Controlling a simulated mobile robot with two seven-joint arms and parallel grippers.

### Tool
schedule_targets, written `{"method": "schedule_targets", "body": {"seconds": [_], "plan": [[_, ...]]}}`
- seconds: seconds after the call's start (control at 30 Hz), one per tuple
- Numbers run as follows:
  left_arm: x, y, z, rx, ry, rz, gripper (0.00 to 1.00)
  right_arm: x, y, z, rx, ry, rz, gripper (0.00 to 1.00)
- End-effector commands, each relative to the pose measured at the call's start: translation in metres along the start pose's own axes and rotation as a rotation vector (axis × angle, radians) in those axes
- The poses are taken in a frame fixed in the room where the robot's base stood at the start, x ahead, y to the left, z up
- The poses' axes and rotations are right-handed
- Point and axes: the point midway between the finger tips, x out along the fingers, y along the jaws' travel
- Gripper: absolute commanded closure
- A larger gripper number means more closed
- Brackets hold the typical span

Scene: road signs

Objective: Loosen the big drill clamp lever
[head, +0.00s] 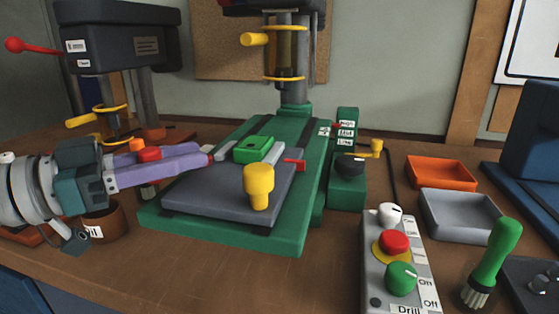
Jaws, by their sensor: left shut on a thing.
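The big drill stands at the back centre on a green base (160,215). A yellow lever (255,39) sticks out left from a collar on its column (293,85). A thick yellow knob (258,185) stands at the front of the grey plate (205,200). I cannot tell which of the two is the clamp lever. My left gripper (207,158) comes in low from the left, with purple fingers shut over the plate's left edge. A small red piece shows at its fingertips; its shape is mostly hidden. My right gripper is out of view.
A green vise (253,149) with a red handle (295,165) sits on the plate. A smaller drill (120,40) stands behind my left arm. The control box (395,255), orange tray (441,173), grey tray (458,212) and green brush (495,250) are at right.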

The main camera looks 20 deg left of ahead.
Motion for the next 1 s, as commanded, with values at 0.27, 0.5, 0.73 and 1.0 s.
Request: {"method": "schedule_targets", "body": {"seconds": [0.27, 0.5, 0.73, 1.0], "plan": [[-0.0002, -0.001, 0.0, -0.001, -0.001, 0.022, 1.0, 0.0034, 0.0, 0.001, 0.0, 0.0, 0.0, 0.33], [-0.0002, -0.001, 0.0002, 0.0, -0.002, 0.022, 1.0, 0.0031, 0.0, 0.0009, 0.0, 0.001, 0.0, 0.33], [-0.0002, -0.0008, 0.0003, 0.0, -0.002, 0.022, 0.45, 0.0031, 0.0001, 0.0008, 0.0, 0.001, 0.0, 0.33], [-0.0001, -0.0005, 0.0003, 0.0, -0.001, 0.022, 0.38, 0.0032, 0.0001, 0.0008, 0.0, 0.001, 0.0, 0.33]]}}
